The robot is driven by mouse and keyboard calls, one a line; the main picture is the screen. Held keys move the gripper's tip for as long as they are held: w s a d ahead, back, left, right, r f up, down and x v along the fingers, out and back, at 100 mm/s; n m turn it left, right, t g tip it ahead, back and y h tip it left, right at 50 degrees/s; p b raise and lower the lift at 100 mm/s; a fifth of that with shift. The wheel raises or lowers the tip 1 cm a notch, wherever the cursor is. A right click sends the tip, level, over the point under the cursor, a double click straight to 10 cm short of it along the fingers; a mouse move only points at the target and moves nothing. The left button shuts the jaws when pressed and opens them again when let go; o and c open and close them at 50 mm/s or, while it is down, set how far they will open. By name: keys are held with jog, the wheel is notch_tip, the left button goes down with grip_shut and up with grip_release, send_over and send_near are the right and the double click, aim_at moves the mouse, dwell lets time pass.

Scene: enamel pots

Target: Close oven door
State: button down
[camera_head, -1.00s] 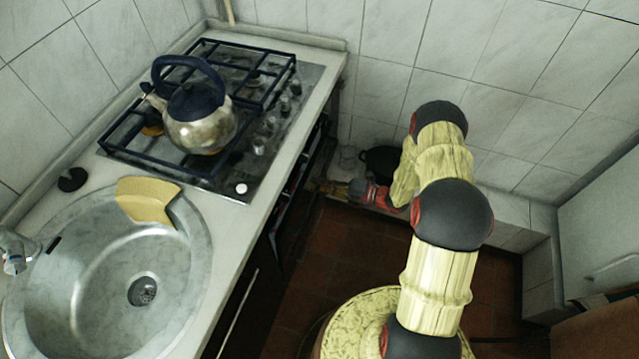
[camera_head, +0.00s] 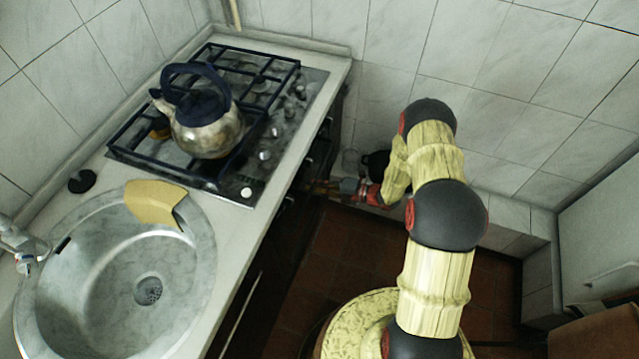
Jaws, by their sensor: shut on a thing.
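The oven door (camera_head: 298,212) is a dark panel below the counter and under the stove, in deep shadow. It is seen steeply from above, so its exact angle is hard to tell. My gripper (camera_head: 318,186) is low beside the oven front, at the end of my bent arm. It reaches left and is shut on the oven door's edge or handle; the contact is small and dark. The gas stove (camera_head: 262,160) is above, with its knobs along the right side.
A metal kettle (camera_head: 207,132) stands on the stove grate. A round sink (camera_head: 100,285) with a yellow cloth-like piece (camera_head: 153,202) is in the counter. A dark pot (camera_head: 376,162) is by the back wall behind my arm. Red-brown floor (camera_head: 335,245) is open between counter and arm.

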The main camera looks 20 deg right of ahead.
jog(key=shift+a, duration=0.1)
jog(key=c, duration=1.9)
grip_release()
jog(key=shift+w+a, duration=0.1)
jog(key=v, duration=1.2)
